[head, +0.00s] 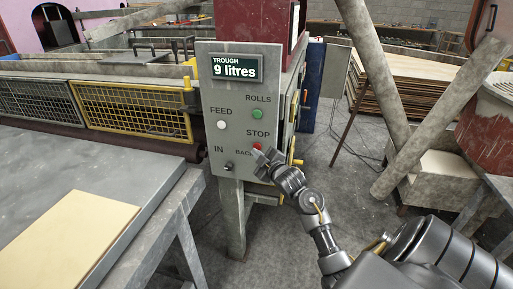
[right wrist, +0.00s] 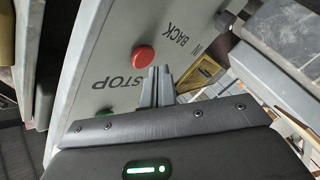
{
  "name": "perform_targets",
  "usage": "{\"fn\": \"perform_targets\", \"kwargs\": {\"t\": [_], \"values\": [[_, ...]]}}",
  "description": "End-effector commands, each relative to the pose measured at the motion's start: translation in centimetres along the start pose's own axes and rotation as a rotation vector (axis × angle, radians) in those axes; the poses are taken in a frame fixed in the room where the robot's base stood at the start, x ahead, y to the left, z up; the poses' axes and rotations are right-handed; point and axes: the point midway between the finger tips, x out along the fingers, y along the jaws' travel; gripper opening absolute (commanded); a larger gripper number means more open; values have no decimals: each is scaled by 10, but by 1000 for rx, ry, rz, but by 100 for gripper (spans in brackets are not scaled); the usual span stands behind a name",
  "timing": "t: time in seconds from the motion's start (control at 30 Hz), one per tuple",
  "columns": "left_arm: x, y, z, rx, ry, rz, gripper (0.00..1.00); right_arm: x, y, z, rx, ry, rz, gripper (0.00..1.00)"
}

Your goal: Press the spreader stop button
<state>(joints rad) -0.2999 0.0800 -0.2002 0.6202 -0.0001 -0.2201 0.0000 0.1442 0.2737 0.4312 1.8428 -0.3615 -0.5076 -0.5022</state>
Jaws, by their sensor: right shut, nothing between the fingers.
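The red stop button (head: 257,147) is on the front of the grey control panel (head: 216,102), under the word STOP. It also shows in the right wrist view (right wrist: 143,58) as a round red dome. My right gripper (head: 266,160) is shut and empty, just below and right of the button in the head view. In the right wrist view its closed fingertips (right wrist: 160,70) are close beside the button, with the button uncovered. I cannot tell whether they touch the panel. My left gripper is not in view.
The panel also has a green rolls button (head: 257,114), a white feed button (head: 222,125) and a black switch (head: 229,167). Its display (head: 235,68) reads 9 litres. A table (head: 100,160) with a pale sheet (head: 62,221) is at left. Slanted posts (head: 430,130) stand at right.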

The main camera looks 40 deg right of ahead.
Motion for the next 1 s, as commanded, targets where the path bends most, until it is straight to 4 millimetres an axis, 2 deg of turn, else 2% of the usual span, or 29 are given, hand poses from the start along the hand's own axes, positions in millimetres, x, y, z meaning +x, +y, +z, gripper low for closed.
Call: {"fn": "perform_targets", "kwargs": {"t": [0.27,0.7,1.0], "values": [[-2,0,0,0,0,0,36,-3,-3,-3,0,1,-2,0],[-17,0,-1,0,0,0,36,-31,-23,-24,0,1,-2,0],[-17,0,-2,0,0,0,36,-35,-26,-25,0,0,0,0]]}}
